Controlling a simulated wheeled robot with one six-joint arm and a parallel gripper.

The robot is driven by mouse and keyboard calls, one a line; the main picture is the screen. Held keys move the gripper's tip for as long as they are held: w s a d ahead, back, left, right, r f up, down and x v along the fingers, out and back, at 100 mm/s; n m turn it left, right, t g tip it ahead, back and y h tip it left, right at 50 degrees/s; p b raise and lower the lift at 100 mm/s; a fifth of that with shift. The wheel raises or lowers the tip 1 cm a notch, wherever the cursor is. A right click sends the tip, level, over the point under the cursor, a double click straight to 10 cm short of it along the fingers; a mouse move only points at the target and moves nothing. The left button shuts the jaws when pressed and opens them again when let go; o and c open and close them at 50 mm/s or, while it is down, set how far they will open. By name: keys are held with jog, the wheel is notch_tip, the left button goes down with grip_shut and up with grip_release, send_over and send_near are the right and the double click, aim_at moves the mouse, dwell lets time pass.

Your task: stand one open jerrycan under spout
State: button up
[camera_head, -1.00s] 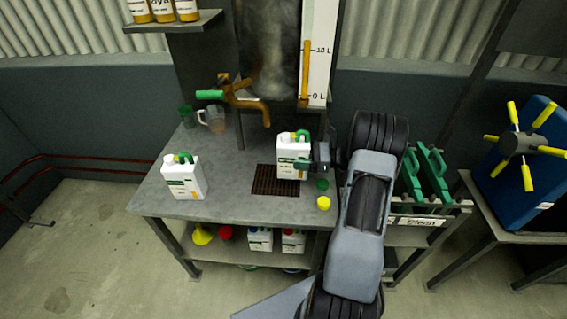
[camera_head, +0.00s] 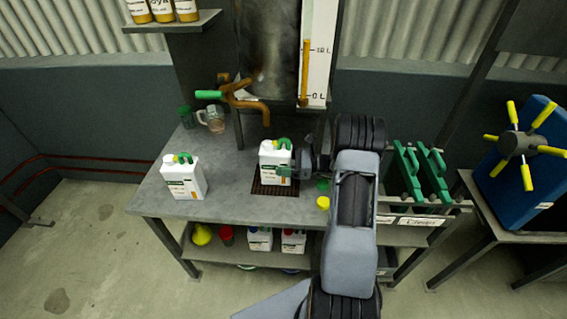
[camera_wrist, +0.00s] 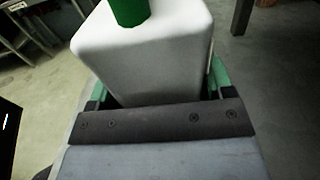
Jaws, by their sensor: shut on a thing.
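A white jerrycan (camera_head: 272,158) with a green handle is upright over the dark grate (camera_head: 262,188) on the bench. My gripper (camera_head: 286,172) is shut on this jerrycan from its right side. In the wrist view the jerrycan (camera_wrist: 150,55) fills the space between the green fingers, with a green part on top. The brown spout (camera_head: 266,115) is above and slightly left of it. I cannot tell whether its base touches the grate or whether its mouth is open. A second white jerrycan (camera_head: 184,178) with green on top stands at the bench's left.
A clear jug (camera_head: 214,121) and a green cup (camera_head: 187,117) stand at the back left. A yellow cap (camera_head: 323,203) lies right of the grate. Jerrycans (camera_head: 260,239) stand on the lower shelf. The bench between the white jerrycans is clear.

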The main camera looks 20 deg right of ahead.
jog(key=shift+f, duration=0.1)
jog(key=o, duration=1.4)
jog(key=shift+r, duration=0.2)
jog(key=v, duration=1.2)
jog(key=shift+s+b, duration=0.1)
jog(key=shift+b, duration=0.2)
